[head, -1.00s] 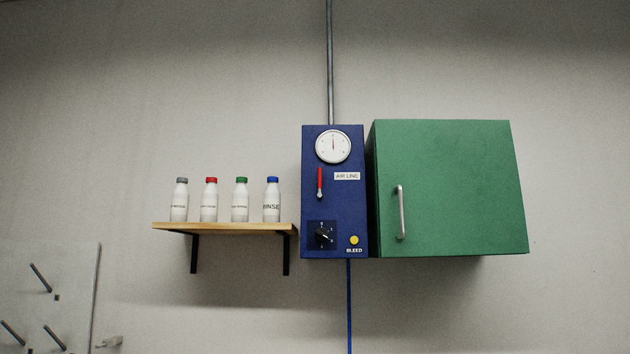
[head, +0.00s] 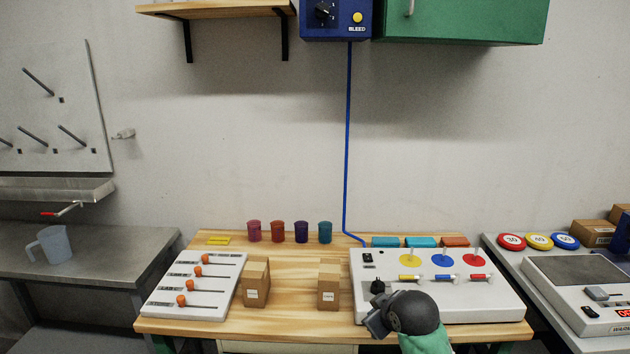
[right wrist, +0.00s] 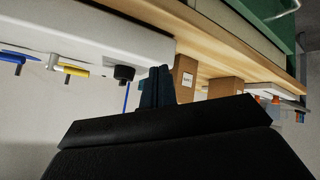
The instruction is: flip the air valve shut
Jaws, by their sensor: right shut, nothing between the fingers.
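Only the lower end of the blue air line box (head: 336,28) shows at the top of the head view, with a dark rotary knob (head: 323,11) and a yellow BLEED button (head: 357,17). The red lever on that box is above the frame and out of view now. My right gripper (head: 374,322) is low in the head view, by the front left edge of the white console, well below the box. In the right wrist view its fingers (right wrist: 157,88) are together and empty, near the console's black knob (right wrist: 123,74). My left gripper is not in view.
The white console (head: 470,300) has yellow, blue and red handles on its front. Two cardboard boxes (head: 256,283) and a slider board (head: 195,285) share the wooden table. A blue tube (head: 348,140) runs down the wall. The green cabinet (head: 465,22) adjoins the box.

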